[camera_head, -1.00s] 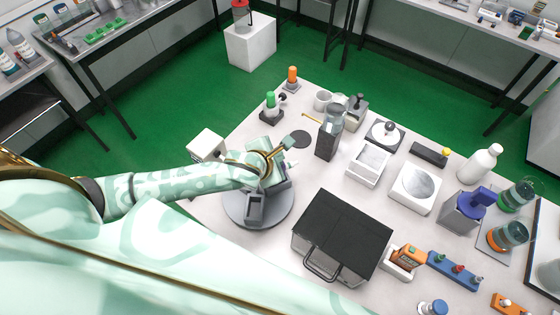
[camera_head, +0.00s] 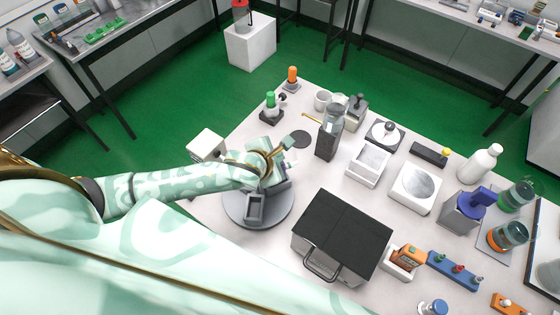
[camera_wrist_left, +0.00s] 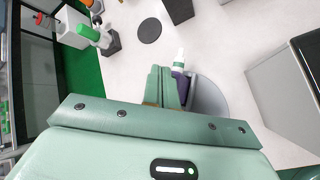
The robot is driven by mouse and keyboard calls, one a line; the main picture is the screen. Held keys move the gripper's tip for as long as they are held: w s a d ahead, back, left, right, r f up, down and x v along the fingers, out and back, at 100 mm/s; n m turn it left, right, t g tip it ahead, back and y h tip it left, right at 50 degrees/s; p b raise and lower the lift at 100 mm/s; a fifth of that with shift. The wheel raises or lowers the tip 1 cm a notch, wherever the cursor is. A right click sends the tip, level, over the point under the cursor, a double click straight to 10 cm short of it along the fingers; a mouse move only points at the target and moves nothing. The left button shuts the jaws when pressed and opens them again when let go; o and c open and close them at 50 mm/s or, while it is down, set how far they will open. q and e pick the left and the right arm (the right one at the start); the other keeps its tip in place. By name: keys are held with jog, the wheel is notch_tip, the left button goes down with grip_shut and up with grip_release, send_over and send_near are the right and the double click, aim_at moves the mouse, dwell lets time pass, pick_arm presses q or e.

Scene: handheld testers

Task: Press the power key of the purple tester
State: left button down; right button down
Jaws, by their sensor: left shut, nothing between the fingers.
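A purple part (camera_wrist_left: 179,86), apparently of the purple tester, shows beside my shut fingers in the left wrist view. Most of it is hidden behind the gripper. It is over or at the edge of the round grey plate (camera_wrist_left: 208,96). In the head view my left gripper (camera_head: 275,160) is above the back of this plate (camera_head: 234,211), and its hand covers the tester. The left fingers also show in the left wrist view (camera_wrist_left: 165,85), shut and empty. I cannot tell whether they touch the tester, and its power key is not distinguishable. My right gripper is not in view.
A grey open holder (camera_head: 255,208) stands on the plate's front. A large black-topped case (camera_head: 342,232) is close on the right. A green-topped device (camera_head: 271,103) and a dark bottle holder (camera_head: 326,143) stand behind. An orange tester (camera_head: 407,256) sits farther right.

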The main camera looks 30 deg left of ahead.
pick_arm(q)
jog(key=shift+f, duration=0.15)
jog(key=shift+f, duration=0.15)
jog(key=shift+s+f, duration=0.1)
